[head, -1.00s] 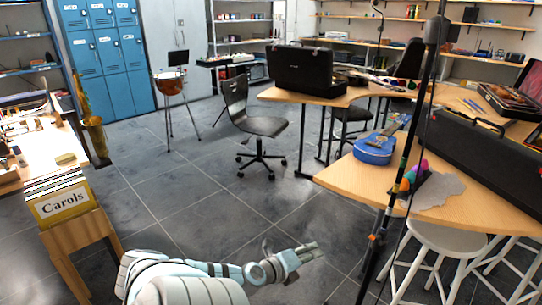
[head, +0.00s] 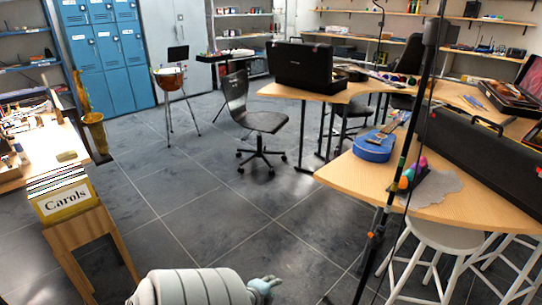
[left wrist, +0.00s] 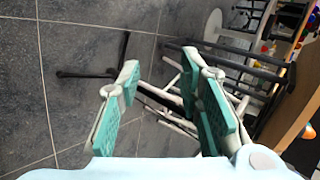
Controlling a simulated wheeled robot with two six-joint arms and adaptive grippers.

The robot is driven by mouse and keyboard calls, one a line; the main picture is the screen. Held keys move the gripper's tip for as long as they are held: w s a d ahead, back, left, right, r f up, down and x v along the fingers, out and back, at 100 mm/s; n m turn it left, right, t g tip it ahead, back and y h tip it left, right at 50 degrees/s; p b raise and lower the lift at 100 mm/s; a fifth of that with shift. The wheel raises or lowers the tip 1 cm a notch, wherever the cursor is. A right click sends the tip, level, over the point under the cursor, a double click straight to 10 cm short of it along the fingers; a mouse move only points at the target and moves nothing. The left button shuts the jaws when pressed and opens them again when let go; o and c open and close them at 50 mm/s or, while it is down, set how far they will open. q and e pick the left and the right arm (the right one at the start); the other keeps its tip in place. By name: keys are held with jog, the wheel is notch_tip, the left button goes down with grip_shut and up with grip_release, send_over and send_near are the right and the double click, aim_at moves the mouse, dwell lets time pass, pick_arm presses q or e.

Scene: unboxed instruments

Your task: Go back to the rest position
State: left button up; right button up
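My left gripper shows in the left wrist view (left wrist: 165,72), its two teal-padded fingers spread apart with nothing between them. The dark tiled floor lies behind it. In the head view, my left arm is low at the bottom centre, and only a small pale-blue part shows past the white link; the fingers cannot be made out there. My right gripper is in neither view.
A black stand (head: 405,160) rises at the right, near the wooden table (head: 450,208) with a blue ukulele (head: 375,146). White stools (head: 440,236) stand below it. A Carols box (head: 65,200) sits at the left.

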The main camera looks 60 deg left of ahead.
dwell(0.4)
pick_arm(q)
jog(key=s+d+f+n+g+h+p, duration=0.1)
jog(key=s+d+f+n+g+p, duration=0.3)
jog(key=s, duration=0.4)
jog(key=s+d+f+n+g+h+p, duration=0.1)
jog(key=s+d+f+n, duration=0.3)
jog(key=s, duration=0.4)
jog(key=s+d+f+n+g+h+p, duration=0.1)
jog(key=s+d+p, duration=0.1)
jog(key=d, duration=0.6)
jog(key=s+d+f+n+g+h+p, duration=0.1)
jog(key=s+d+p, duration=0.1)
jog(key=d, duration=0.7)
jog(key=shift+s+f+n+h, duration=0.15)
jog(key=shift+s+n+h, duration=0.15)
jog(key=shift+s+n, duration=0.15)
